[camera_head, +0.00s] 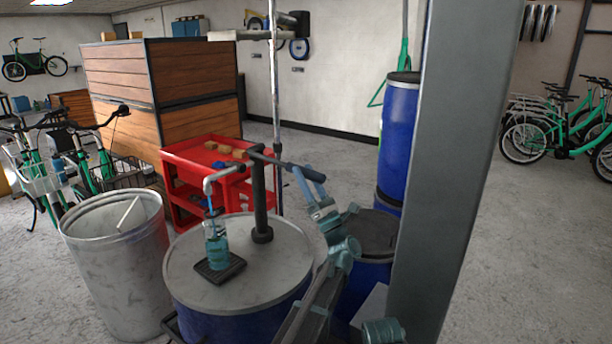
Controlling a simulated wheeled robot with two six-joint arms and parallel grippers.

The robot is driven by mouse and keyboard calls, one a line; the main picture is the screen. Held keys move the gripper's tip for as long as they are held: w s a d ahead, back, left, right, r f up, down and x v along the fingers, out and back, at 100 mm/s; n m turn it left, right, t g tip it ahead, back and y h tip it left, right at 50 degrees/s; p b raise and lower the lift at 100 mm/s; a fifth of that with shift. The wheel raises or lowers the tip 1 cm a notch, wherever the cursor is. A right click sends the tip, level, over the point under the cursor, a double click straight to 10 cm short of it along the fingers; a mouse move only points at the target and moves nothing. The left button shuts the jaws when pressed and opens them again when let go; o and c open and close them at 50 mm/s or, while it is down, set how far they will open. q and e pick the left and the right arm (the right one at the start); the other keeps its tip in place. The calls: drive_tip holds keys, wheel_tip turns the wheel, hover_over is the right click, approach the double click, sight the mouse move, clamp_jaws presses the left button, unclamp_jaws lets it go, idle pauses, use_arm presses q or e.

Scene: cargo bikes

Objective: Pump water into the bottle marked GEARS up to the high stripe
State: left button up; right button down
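A small teal bottle (216,248) stands upright on a black drip tray (232,268) on the grey lid of a blue drum (180,275). Its marking, stripes and water level are too small to read. A hand pump (261,205) rises from the lid. Its grey spout (221,175) ends above the bottle, with a thin blue strip below it that I cannot identify for sure. The dark pump lever (275,159) points right.
A grey metal bin (118,250) stands left of the drum, and a red cart (190,155) behind it. Stacked blue drums (399,125) and a grey post (450,170) stand to the right. Green bikes (560,130) stand far right, with open floor before them.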

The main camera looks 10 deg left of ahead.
idle(0.3)
use_arm(q)
drive_tip(key=shift+b+v, duration=5.05)
drive_tip(key=shift+v, duration=1.85)
drive_tip(key=shift+r, duration=0.15)
